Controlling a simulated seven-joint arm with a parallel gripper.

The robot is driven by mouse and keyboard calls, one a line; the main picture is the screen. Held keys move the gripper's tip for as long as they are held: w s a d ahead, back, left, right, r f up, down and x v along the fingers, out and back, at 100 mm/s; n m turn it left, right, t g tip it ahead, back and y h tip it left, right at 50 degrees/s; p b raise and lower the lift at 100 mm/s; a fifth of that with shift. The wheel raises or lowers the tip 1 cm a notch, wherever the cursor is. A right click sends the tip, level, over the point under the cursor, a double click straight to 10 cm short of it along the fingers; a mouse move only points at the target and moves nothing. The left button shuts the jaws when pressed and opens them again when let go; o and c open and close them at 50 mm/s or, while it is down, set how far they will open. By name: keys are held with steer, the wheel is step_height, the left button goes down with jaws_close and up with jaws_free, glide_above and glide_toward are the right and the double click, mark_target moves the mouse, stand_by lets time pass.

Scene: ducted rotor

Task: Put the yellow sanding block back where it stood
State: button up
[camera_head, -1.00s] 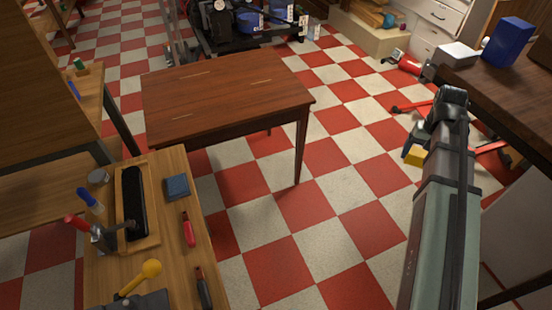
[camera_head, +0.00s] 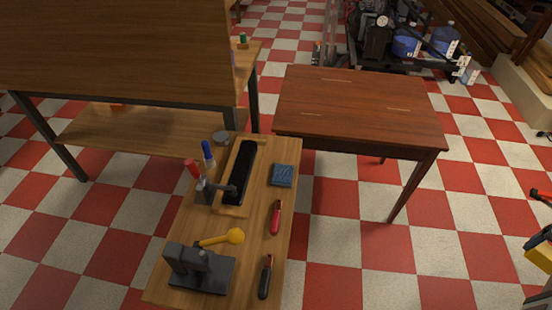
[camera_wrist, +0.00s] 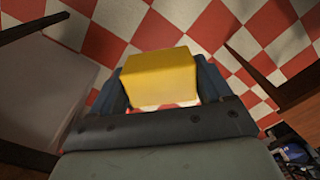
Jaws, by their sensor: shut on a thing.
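The yellow sanding block (camera_wrist: 160,78) is held between the two fingers of my gripper (camera_wrist: 162,92) in the wrist view, above the checkered floor. In the head view the yellow block (camera_head: 541,262) shows only in part at the right edge, and most of my gripper is out of the picture there. A wooden workbench (camera_head: 180,285) at lower centre holds a blue-grey square pad (camera_head: 282,175), a black long block in a wooden tray (camera_head: 232,211), and tools.
A bare brown table (camera_head: 360,105) stands behind. Open checkered floor (camera_head: 390,250) lies to the right.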

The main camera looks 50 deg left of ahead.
steer(key=s+a+f+n, duration=0.1)
steer(key=s+a+n, duration=0.5)
steer(key=a, duration=1.7)
steer(key=s+a+f+n, duration=0.2)
steer(key=s+a, duration=0.7)
steer(key=a, duration=1.5)
steer(key=s+a+f+n, duration=0.1)
steer(key=s+a+n, duration=0.5)
steer(key=a, duration=1.7)
steer(key=m, duration=0.5)
glide_above(287, 149)
steer(key=f, duration=0.1)
steer(key=shift+d+f, duration=0.1)
steer(key=shift+f, duration=4.7)
steer(key=shift+f, duration=0.2)
steer(key=o, duration=0.9)
steer(key=shift+o, duration=0.2)
steer(key=shift+r, duration=0.1)
step_height(287, 149, up, 12)
